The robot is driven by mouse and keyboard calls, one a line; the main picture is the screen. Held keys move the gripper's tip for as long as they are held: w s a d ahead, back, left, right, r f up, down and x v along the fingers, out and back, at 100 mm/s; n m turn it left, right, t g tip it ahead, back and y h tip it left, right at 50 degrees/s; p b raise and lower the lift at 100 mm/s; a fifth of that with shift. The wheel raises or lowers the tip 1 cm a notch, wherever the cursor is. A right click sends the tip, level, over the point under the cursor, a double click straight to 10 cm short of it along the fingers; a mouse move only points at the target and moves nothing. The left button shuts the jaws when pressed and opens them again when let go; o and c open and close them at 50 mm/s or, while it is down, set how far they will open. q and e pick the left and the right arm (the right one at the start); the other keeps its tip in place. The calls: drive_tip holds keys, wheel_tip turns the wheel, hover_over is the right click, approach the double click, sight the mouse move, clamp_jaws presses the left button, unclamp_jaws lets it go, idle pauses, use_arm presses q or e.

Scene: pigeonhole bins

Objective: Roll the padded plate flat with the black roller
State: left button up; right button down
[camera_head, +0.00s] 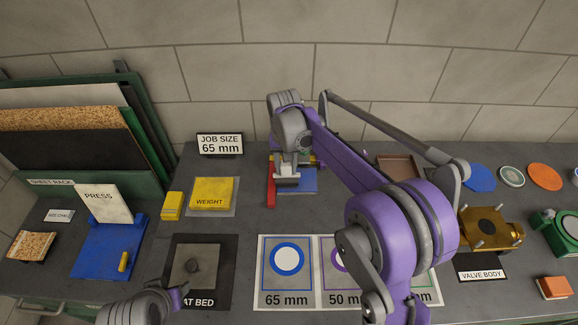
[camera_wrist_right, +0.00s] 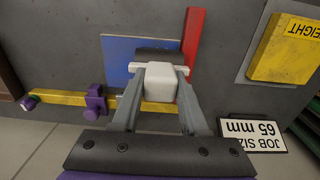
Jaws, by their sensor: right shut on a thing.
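My right gripper (camera_head: 287,182) is at the back of the bench, near the wall. In the right wrist view its fingers (camera_wrist_right: 163,95) are shut on the white block-shaped handle of the black roller (camera_wrist_right: 157,56). The dark roller part lies over a blue plate (camera_wrist_right: 118,48), beside a red bar (camera_wrist_right: 193,40) and a yellow strip (camera_wrist_right: 62,98). I cannot tell whether it touches the plate. Only a part of my left arm shows at the bottom.
A yellow weight (camera_head: 210,190) and a blue press (camera_head: 105,250) stand left. Printed size cards (camera_head: 287,290) lie in front. A brass valve body (camera_head: 490,228) and discs (camera_head: 480,178) are on the right. The job size sign (camera_head: 220,143) reads 65 mm.

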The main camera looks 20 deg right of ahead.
drive_tip(key=shift+s+d, duration=0.15)
drive_tip(key=shift+d, duration=0.25)
idle(1.1)
drive_tip(key=shift+d, duration=0.15)
drive_tip(key=shift+r+p, duration=0.3)
drive_tip(key=shift+r, duration=0.6)
drive_tip(key=shift+s, duration=0.1)
